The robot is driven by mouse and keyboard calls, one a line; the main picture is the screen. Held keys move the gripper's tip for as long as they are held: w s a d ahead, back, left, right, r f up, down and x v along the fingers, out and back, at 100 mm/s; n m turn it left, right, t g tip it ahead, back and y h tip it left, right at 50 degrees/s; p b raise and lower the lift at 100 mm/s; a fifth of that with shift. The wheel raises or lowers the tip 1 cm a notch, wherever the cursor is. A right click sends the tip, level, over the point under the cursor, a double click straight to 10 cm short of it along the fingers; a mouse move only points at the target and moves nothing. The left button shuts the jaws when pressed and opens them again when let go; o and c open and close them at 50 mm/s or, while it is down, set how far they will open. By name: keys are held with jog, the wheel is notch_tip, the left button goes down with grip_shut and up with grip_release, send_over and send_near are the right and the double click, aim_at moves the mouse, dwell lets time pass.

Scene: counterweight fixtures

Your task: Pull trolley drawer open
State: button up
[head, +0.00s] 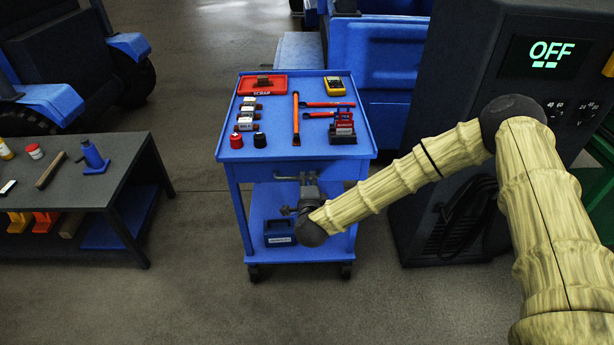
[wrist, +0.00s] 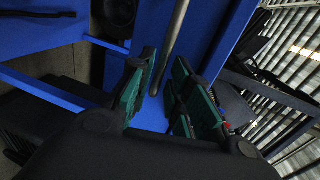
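The blue trolley (head: 226,150) stands in the middle of the head view. Its drawer front (head: 257,172) is just below the top tray and looks flush with the frame. A grey bar handle (head: 284,178) runs across the drawer front, partly hidden behind my gripper (head: 308,190). In the wrist view, my gripper (wrist: 165,65) is open, with its green-padded fingers apart. The metal handle bar (wrist: 174,40) runs into the gap between the fingers. I see a gap beside the bar, and cannot tell whether either finger touches it.
A dark bench (head: 118,178) with small items stands at the left. A dark cabinet (head: 455,85) showing OFF stands close on the trolley's right. Tools and a red scrap tray (head: 247,86) lie on the trolley top. The floor (head: 190,250) in front is clear.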

jog(key=shift+x, duration=1.45)
grip_shut()
